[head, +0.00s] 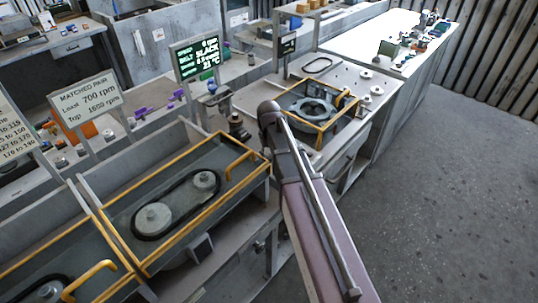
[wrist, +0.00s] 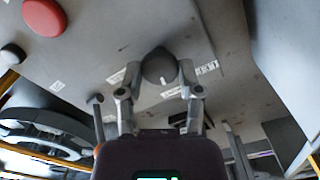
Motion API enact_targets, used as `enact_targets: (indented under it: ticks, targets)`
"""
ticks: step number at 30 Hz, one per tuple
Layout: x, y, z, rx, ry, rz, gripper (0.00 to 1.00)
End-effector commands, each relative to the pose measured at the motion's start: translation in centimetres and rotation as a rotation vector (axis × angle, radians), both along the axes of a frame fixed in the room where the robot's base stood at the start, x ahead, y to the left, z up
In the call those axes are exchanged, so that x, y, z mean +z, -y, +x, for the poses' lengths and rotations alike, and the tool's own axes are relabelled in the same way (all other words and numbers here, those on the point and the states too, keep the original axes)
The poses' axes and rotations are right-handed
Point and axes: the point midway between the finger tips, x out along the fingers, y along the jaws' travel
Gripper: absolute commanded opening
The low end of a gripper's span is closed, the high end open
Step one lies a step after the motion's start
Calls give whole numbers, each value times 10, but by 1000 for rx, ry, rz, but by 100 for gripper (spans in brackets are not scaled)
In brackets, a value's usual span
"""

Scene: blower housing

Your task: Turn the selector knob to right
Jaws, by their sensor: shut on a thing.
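The selector knob (wrist: 158,62) is a dark round knob on a grey panel in the wrist view. A short white mark on it points toward the bottom of the picture, slightly to the right. My gripper (wrist: 160,73) has one finger on each side of the knob and is shut on it. Small white labels lie around the knob: one to the left (wrist: 117,77), one below (wrist: 171,92) and one to the right (wrist: 206,68); their text is too small to read. In the head view I cannot make out the knob or the fingertips clearly.
A red button (wrist: 44,17) and a black knob (wrist: 12,54) sit on the same panel at upper left. A belt wheel (wrist: 45,130) lies at lower left. In the head view, yellow-framed belt housings (head: 205,180) stand beside my arm; the floor (head: 450,170) at right is clear.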

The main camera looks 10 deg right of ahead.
Motion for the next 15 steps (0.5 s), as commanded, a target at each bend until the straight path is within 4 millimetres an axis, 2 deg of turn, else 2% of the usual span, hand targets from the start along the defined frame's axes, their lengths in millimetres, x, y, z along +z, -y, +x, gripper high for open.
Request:
enact_targets:
  ticks: [11,12,14,15]
  targets:
    - [0,0,0,-4,1,0,0]
    - [0,0,0,-4,1,0,59]
    - [0,0,0,-4,1,0,76]
    - [0,0,0,-3,1,0,81]
